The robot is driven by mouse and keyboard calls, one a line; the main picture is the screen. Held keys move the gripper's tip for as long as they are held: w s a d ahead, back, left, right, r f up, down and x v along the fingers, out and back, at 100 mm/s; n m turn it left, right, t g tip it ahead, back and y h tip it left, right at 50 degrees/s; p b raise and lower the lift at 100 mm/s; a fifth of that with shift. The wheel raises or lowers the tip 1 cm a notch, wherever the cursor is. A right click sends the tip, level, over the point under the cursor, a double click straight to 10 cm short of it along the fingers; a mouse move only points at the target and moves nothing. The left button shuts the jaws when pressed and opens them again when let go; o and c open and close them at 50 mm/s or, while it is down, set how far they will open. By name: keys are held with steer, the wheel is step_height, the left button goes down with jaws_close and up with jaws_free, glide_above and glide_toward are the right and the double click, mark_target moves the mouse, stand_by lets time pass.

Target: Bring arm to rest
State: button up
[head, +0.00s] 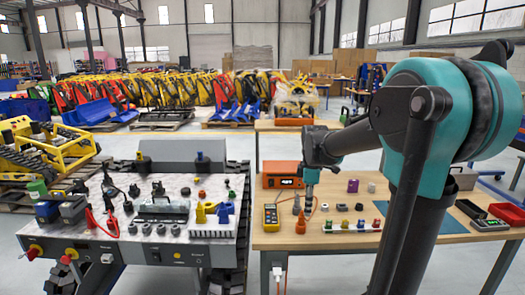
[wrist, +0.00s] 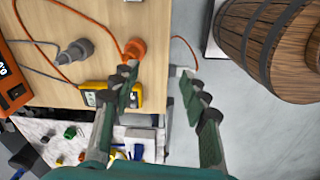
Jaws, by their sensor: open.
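My arm reaches across the right of the head view and bends down over the wooden table (head: 345,190). My gripper (wrist: 158,88) is open in the wrist view, with its two dark green fingers well apart and nothing between them. The left finger overlaps a yellow multimeter (wrist: 122,92). In the head view the teal end of my arm (head: 312,175) points down above the table; the fingertips are too small to make out there.
An orange box (head: 283,175), the multimeter (head: 271,217) and small parts stand on the table. A grey tracked carrier (head: 140,245) with a crowded top is at left. A wooden barrel (wrist: 262,40) stands beyond the table edge in the wrist view.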

steer(key=s+d+f+m+t, duration=0.1)
steer(key=s+f+m, duration=0.6)
steer(key=s+m, duration=0.1)
steer(key=s+d+f+m+t, duration=0.2)
steer(key=s+f+m, duration=0.5)
steer(key=s, duration=0.4)
steer(key=shift+d+m+t, duration=0.15)
steer(key=shift+m+t, duration=0.15)
steer(key=shift+m, duration=0.1)
steer(key=shift+s+r, duration=0.1)
